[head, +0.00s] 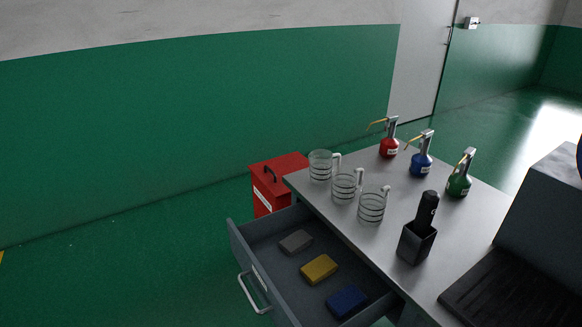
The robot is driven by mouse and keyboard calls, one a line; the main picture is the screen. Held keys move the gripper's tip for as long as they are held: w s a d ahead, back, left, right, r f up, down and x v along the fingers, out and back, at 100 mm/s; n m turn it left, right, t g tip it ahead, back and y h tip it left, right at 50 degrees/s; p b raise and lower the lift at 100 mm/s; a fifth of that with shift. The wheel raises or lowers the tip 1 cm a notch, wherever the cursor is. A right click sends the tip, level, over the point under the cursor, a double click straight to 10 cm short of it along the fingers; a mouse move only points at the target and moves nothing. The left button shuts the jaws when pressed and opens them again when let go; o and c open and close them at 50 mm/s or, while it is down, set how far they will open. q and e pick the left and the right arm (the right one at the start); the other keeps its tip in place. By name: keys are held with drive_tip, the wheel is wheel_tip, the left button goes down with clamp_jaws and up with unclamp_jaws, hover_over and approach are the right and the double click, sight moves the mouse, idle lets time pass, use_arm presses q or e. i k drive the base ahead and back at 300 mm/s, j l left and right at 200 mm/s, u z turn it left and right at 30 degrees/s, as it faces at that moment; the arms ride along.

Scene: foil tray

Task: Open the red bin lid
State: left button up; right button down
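The red bin (262,196) stands on the green floor behind the open drawer, against the far left corner of the table. Its red lid (286,165) appears shut and has a dark handle (269,173) on it. A white label is on the bin's front side. The table corner and the drawer hide the bin's lower and right parts. Neither of my grippers is in the head view.
An open drawer (236,246) with grey, yellow and blue blocks juts out left of the table (384,190). Glass mugs (346,187), red, blue and green bottles (421,165) and a black holder (416,243) stand on the table. Floor to the left is clear.

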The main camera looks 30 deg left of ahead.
sight(288, 168)
drive_tip(key=i+j+z, duration=0.25)
drive_tip(key=j+z, duration=0.45)
drive_tip(key=j, duration=0.3)
drive_tip(key=i, duration=0.05)
